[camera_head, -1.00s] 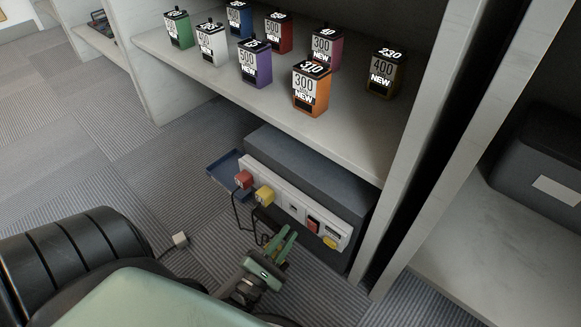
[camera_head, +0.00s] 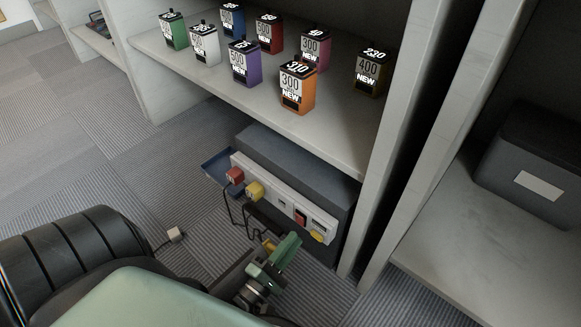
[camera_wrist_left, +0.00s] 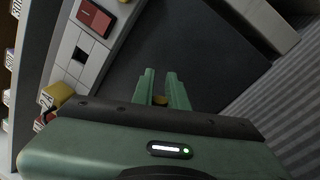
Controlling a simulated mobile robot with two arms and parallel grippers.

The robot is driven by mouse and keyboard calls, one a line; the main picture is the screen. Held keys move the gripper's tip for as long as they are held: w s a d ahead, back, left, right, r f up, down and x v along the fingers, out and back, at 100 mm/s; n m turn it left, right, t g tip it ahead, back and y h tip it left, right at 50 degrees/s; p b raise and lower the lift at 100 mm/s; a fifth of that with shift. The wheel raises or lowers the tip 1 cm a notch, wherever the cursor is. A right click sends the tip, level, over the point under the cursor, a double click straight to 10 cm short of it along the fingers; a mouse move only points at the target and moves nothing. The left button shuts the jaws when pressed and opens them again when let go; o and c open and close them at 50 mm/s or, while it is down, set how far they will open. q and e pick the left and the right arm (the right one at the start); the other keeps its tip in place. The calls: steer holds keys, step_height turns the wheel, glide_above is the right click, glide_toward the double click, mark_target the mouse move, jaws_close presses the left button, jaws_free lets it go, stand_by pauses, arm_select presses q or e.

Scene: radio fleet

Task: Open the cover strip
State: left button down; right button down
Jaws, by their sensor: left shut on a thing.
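A dark grey box unit (camera_head: 300,165) stands on the floor under the shelf, with a pale front panel (camera_head: 284,204). A dark strip, seemingly the cover strip (camera_head: 263,217), lies along the panel's lower edge, partly hidden by my arm. My left gripper (camera_head: 284,249) is low in front of the panel. It is shut on a small yellow tab (camera_head: 268,246), which also shows between the green fingers in the left wrist view (camera_wrist_left: 160,100). Whether the tab joins the strip is unclear. My right gripper is out of view.
A red plug (camera_head: 235,174) and a yellow plug (camera_head: 254,190) with dark cables sit in the panel. A red switch (camera_head: 301,218) and a yellow knob (camera_head: 319,236) are at its right end. Several cartridges stand on the shelf above. A post (camera_head: 379,190) stands at the right.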

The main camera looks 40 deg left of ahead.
arm_select(q)
steer(key=c, duration=1.4)
jaws_free()
